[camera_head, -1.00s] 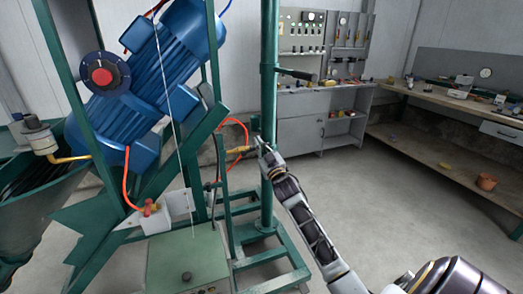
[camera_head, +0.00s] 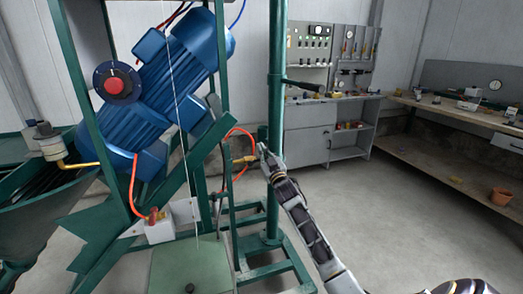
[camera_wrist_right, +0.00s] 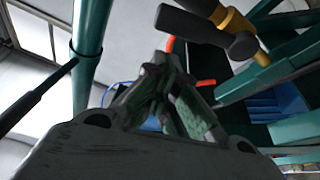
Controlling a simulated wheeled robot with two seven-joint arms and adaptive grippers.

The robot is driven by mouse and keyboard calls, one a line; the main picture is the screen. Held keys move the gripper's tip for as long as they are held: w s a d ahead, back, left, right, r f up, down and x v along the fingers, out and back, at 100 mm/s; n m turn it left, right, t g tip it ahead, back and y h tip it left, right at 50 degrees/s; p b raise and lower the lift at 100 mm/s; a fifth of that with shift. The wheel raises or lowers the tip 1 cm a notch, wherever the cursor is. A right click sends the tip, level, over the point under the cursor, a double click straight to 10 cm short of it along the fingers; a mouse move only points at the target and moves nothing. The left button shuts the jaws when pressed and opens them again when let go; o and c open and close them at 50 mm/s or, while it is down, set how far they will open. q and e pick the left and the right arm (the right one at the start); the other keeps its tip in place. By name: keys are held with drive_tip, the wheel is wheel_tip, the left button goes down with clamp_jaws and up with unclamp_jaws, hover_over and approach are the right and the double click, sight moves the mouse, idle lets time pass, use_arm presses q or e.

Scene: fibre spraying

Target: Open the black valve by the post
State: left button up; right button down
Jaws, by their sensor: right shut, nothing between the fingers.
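The black valve (camera_wrist_right: 190,22) shows in the right wrist view as a dark handle and a rounded dark body on a brass fitting (camera_wrist_right: 235,25). In the head view its brass fitting (camera_head: 243,160) sits with an orange hose just left of the green post (camera_head: 275,95); the handle is too small to make out there. My right gripper (camera_head: 263,149) is shut and empty, in front of the post, just right of the fitting. In the right wrist view its fingers (camera_wrist_right: 163,65) meet below and left of the handle, with no clear contact. My left gripper is out of view.
A dark lever (camera_head: 303,84) sticks out from the post above my right gripper. A blue motor (camera_head: 160,90) on a green frame fills the left. A grey cabinet (camera_head: 305,145) and a workbench (camera_head: 430,150) stand behind. The floor at right is clear.

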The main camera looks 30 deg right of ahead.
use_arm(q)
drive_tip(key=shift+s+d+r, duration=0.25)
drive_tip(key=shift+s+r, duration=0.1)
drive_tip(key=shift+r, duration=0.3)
use_arm(e)
drive_tip(key=shift+d+f, duration=0.2)
drive_tip(key=shift+f, duration=0.6)
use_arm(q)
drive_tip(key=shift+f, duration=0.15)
use_arm(e)
drive_tip(key=shift+f+m, duration=0.1)
drive_tip(key=shift+m, duration=0.3)
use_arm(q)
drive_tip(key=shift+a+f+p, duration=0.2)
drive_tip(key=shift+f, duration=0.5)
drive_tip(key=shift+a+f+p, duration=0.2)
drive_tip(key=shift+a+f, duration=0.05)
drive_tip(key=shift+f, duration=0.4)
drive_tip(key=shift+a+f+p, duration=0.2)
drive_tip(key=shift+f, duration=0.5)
use_arm(e)
drive_tip(key=shift+s+d+f+m+h, duration=0.1)
drive_tip(key=shift+d+f+m+h, duration=0.2)
drive_tip(key=shift+m, duration=0.35)
drive_tip(key=shift+s+d+f+m+h, duration=0.15)
drive_tip(key=shift+m+h, duration=0.3)
drive_tip(key=shift+m, duration=0.25)
drive_tip(key=shift+w+d+f+m+h, duration=0.1)
drive_tip(key=shift+f+m+h, duration=0.2)
drive_tip(key=shift+m, duration=0.35)
